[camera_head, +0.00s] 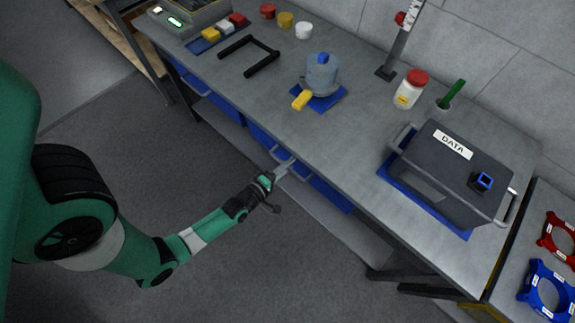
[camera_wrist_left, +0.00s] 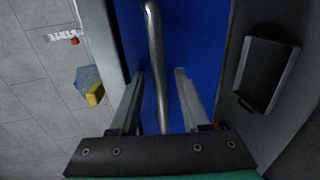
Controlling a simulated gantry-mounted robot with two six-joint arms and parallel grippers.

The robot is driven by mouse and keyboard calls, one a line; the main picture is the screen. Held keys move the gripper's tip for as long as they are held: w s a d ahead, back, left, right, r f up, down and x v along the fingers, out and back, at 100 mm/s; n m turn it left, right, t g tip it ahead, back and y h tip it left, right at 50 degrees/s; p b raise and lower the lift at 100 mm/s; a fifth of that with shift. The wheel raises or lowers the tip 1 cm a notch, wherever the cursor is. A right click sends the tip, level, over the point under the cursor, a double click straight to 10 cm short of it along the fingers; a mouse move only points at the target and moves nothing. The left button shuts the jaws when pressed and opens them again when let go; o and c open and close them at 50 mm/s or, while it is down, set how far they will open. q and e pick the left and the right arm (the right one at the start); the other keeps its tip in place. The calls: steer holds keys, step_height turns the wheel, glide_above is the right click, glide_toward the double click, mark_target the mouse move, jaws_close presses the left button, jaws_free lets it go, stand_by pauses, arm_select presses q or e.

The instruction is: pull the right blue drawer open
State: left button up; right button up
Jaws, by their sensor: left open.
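The right blue drawer (camera_head: 328,191) is under the grey workbench, and its front looks flush with the bench. Its blue front fills the middle of the left wrist view (camera_wrist_left: 205,40). A silver bar handle (camera_wrist_left: 154,35) stands out from that front; it also shows in the head view (camera_head: 282,157). My left gripper (camera_head: 279,174) is at this handle. In the left wrist view its two fingers (camera_wrist_left: 159,82) are open, one on each side of the bar, with gaps visible. My right gripper is in neither view.
The left blue drawer (camera_head: 207,92) is farther along the bench (camera_head: 245,85). A grey DATA case (camera_head: 455,165), a blue-grey rounded device (camera_head: 321,76) and a red-lidded jar (camera_head: 411,90) stand on top. The floor in front of the drawers is clear apart from my arm.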

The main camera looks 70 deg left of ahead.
arm_select(q)
steer(key=shift+c, duration=0.2)
jaws_close()
stand_by(1.1)
